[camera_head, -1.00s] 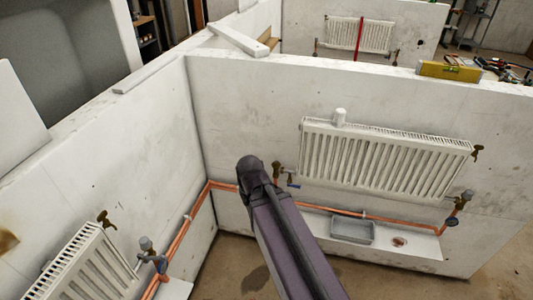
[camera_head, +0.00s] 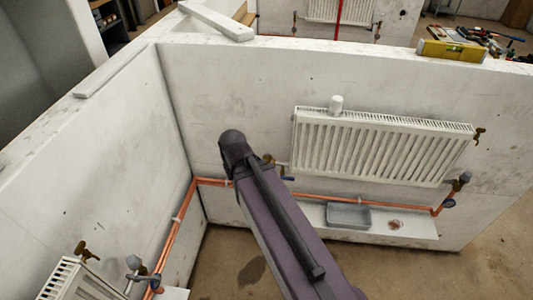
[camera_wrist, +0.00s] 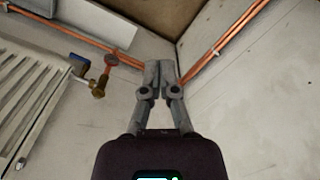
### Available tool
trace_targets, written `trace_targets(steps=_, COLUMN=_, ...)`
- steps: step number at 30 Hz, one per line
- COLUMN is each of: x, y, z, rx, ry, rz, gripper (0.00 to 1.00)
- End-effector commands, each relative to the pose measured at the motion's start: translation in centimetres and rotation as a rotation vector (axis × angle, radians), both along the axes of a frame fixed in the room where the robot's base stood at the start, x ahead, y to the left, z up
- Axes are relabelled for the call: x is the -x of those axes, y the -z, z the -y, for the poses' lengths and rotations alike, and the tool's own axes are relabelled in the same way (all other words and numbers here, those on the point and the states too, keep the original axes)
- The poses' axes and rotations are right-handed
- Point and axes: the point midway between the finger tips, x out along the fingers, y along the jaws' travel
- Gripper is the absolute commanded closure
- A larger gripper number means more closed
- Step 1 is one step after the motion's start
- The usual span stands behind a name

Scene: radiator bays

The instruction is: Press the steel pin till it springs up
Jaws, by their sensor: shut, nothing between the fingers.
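The steel pin itself is too small to make out in either view. A brass valve (camera_head: 268,160) sits at the lower left of the back-wall radiator (camera_head: 380,146), partly behind my arm. In the wrist view the brass valve (camera_wrist: 97,88) is left of my gripper (camera_wrist: 159,65), apart from it, with a blue part (camera_wrist: 79,64) beside it. My gripper's fingers are together and empty, in front of the wall corner. In the head view my arm hides the fingers. A second valve with a grey top (camera_head: 462,179) is at the radiator's lower right.
A white cap (camera_head: 335,103) stands on the radiator. A grey tray (camera_head: 348,215) lies on the low white ledge (camera_head: 312,215). Copper pipes (camera_head: 176,225) run along both walls. Another radiator (camera_head: 72,281) is at lower left. A yellow level (camera_head: 452,50) lies on the wall top.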

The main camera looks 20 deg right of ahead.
Motion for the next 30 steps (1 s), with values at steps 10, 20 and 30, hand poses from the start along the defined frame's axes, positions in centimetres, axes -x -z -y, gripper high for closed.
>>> trace_targets(steps=10, x=-0.4, y=0.2, z=0.2, rx=0.006, ry=0.003, rz=0.006, gripper=1.00)
trace_targets(steps=20, x=-6.4, y=3.1, z=4.5, rx=0.123, ry=0.052, rz=0.115, gripper=1.00)
trace_targets(steps=30, x=-18.1, y=6.8, z=14.7, rx=0.390, ry=0.121, rz=0.351, gripper=1.00)
